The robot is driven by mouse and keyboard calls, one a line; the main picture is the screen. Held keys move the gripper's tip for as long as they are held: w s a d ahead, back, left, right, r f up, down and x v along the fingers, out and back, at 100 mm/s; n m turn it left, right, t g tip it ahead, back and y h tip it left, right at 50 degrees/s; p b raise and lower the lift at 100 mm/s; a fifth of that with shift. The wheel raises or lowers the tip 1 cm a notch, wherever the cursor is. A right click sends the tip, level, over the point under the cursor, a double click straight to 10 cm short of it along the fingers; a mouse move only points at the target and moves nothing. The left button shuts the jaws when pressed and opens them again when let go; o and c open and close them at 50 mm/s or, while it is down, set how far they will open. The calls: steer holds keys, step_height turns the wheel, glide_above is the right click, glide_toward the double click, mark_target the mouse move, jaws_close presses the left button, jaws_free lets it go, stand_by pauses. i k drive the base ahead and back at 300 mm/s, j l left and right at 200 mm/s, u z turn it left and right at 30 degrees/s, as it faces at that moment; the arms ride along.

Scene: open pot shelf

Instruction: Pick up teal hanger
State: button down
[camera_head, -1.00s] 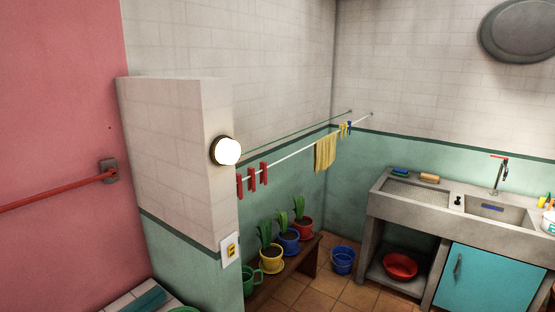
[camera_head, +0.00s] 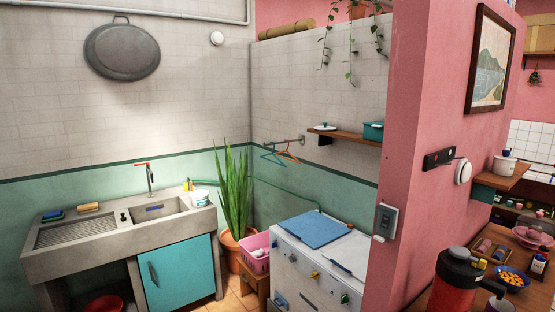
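The teal hanger (camera_head: 273,158) hangs on a short wall rail (camera_head: 290,140) in the back corner, left of a small wooden shelf. An orange hanger (camera_head: 288,153) hangs right beside it and partly overlaps it. Below them stand a white machine and a pink basket. My gripper is not in this view.
The white machine (camera_head: 320,262) has a blue cloth (camera_head: 312,228) on top. A tall potted plant (camera_head: 233,190) and a pink basket (camera_head: 256,252) stand left of it. The concrete sink (camera_head: 120,232) is on the left. A pink wall (camera_head: 425,160) juts out at right.

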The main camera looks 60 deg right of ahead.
mark_target(283, 164)
steer(key=z, duration=1.75)
steer(key=i+j, duration=0.15)
steer(key=i, duration=0.35)
steer(key=i+j+z, duration=0.15)
steer(key=i, duration=0.3)
steer(key=i+j, duration=0.2)
steer(key=i, duration=0.3)
steer(key=i+j+z, duration=0.15)
steer(key=i, duration=0.3)
